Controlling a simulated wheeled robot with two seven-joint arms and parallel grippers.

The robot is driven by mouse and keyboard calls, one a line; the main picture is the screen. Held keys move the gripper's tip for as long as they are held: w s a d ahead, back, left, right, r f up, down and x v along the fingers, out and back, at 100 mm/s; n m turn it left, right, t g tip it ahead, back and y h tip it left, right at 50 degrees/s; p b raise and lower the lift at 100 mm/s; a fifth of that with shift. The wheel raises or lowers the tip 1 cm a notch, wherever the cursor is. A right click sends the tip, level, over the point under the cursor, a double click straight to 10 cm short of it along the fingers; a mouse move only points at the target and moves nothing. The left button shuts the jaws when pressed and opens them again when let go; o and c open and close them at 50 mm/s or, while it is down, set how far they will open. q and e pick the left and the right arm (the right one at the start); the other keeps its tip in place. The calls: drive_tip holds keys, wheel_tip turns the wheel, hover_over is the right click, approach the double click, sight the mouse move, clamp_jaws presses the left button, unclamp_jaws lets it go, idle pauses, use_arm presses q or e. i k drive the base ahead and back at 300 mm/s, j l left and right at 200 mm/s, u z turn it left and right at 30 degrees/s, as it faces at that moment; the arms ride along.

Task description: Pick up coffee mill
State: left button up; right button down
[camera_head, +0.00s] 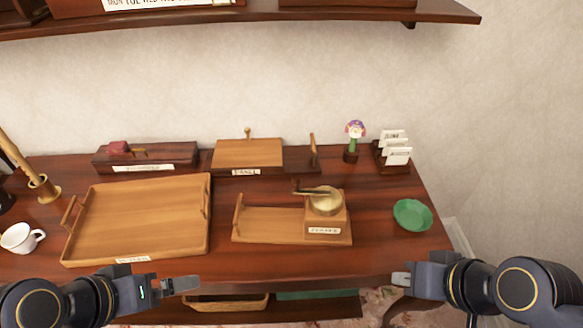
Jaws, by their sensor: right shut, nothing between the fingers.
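The coffee mill (327,213) is a wooden box with a brass bowl top and a crank handle pointing left. It stands upright at the right end of a flat wooden tray (265,224), with a small label on its front. My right gripper (402,279) is shut and empty at the table's front edge, in front of the mill and to its right, apart from it. My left gripper (185,284) is at the front edge below the large tray, well left of the mill. Its finger gap does not show.
A large wooden tray (140,257) fills the left of the table (370,245), with a white mug (18,237) beside it. A green bowl (412,215) sits at the right. Boxes, a flower figure (354,140) and a card holder (393,152) line the back. A shelf (440,10) hangs above.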

sight(323, 220)
drive_tip(key=j+z, duration=0.15)
drive_tip(key=j, duration=1.25)
